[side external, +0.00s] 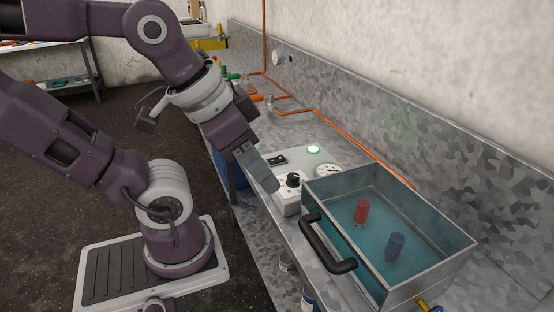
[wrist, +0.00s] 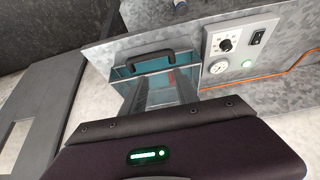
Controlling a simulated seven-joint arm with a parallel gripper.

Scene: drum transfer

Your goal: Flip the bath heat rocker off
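The control box (side external: 291,203) is pale and stands against the bath. Its black rocker (side external: 277,160) sits on the top face; it also shows in the wrist view (wrist: 258,38), upper right. I cannot tell which end of it is pressed. A green lamp (side external: 313,149) beside it is lit, and it glows in the wrist view (wrist: 247,63). My gripper (side external: 268,182) points down in front of the box, near its front edge and the black knob (side external: 293,180). It appears apart from the rocker. I see nothing held.
The metal bath (side external: 456,252) holds teal liquid with a red drum (side external: 361,212) and a blue drum (side external: 395,246). Its black handle (side external: 324,247) juts out at the front. A gauge (side external: 328,170) sits on the box. Orange piping (side external: 345,149) runs along the back wall.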

